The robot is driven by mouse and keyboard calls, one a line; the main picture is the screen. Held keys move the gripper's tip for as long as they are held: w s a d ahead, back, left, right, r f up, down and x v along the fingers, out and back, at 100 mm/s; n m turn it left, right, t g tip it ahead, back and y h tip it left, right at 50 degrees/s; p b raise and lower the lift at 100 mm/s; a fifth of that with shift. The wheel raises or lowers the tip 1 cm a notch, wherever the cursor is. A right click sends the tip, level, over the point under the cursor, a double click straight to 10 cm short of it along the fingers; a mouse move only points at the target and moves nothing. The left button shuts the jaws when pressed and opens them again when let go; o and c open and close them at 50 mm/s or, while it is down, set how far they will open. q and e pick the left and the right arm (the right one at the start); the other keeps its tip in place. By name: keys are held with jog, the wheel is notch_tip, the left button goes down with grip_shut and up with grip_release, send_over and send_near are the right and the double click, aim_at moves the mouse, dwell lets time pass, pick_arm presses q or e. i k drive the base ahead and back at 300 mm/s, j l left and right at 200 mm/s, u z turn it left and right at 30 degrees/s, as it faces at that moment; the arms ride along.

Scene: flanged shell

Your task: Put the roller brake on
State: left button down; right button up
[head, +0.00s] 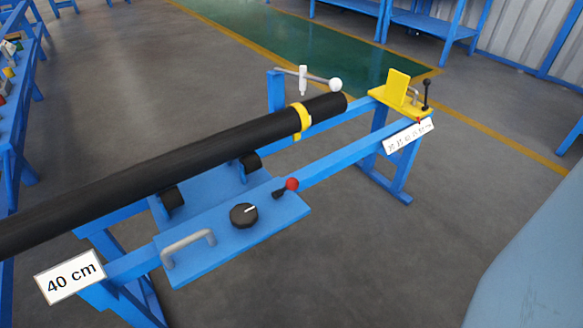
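A blue carriage plate (205,261) sits on the blue stand under a long black pipe (170,175). Black rollers (250,165) show beneath the pipe. On the plate are a short dark lever with a red ball (291,184), tilted up to the right, and a round black knob (243,215) with a white pointer mark pointing to the right. No label shows which control is the roller brake, and I cannot tell from its look whether it is on. Neither of my grippers is in view.
A grey handle (188,246) is at the plate's left end. A yellow band (302,121) circles the pipe near its right end. A grey arm with a white ball (335,84) stands behind it. A yellow stop (397,88) is at the rail's far end. Signs (70,276) hang on the stand.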

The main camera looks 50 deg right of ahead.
aim_at(293, 183)
jog(key=k+j+z, duration=0.1)
jog(key=z, duration=1.35)
